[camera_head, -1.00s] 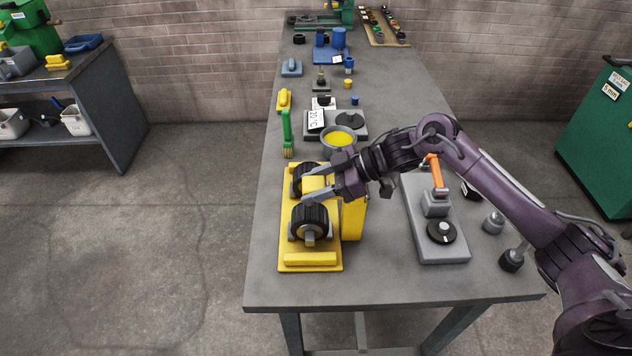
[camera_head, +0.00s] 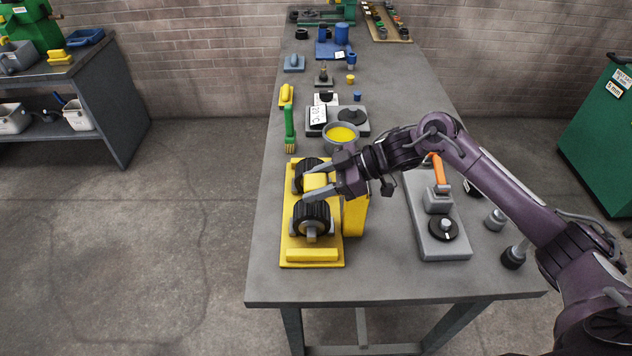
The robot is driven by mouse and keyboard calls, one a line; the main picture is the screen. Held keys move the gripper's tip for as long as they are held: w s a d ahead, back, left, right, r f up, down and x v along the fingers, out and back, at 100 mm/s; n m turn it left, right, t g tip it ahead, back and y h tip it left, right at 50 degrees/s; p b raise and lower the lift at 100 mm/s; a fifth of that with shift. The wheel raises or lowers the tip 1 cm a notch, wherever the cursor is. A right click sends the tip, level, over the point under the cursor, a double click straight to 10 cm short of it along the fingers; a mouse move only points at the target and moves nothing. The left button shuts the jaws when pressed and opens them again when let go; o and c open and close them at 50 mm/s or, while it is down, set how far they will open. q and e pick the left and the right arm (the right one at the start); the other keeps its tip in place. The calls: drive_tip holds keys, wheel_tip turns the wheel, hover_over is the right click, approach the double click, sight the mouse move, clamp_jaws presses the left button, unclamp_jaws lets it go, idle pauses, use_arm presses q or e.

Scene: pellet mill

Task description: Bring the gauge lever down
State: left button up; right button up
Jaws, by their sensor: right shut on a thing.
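A yellow fixture (camera_head: 312,256) with two black ribbed rollers (camera_head: 311,219) stands at the near left of the bench. My right gripper (camera_head: 315,183) reaches in from the right above it, its fingers on either side of a yellow part (camera_head: 317,181) between the rollers, and is shut on it. The gripper hides part of this piece, and I cannot tell whether it is the gauge lever. An orange lever (camera_head: 438,169) stands upright on a grey base (camera_head: 445,248) with a black dial (camera_head: 443,229), partly behind my right arm. My left gripper is not in view.
A bowl of yellow material (camera_head: 341,137), a green brush (camera_head: 289,127) and a scale (camera_head: 352,120) lie just beyond the fixture. Grey-topped knobs (camera_head: 495,219) stand near the right edge. The bench's front strip is clear.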

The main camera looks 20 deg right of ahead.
drive_tip(key=shift+s+f, duration=0.15)
drive_tip(key=shift+f, duration=0.15)
drive_tip(key=o, duration=1.2)
drive_tip(key=shift+c, duration=0.2)
drive_tip(key=shift+o, duration=1.2)
drive_tip(key=shift+r, duration=0.15)
drive_tip(key=b+v, duration=0.2)
drive_tip(key=v, duration=0.5)
drive_tip(key=shift+d+b, duration=0.25)
drive_tip(key=shift+b, duration=0.1)
drive_tip(key=shift+d+r, duration=0.1)
drive_tip(key=shift+r, duration=0.1)
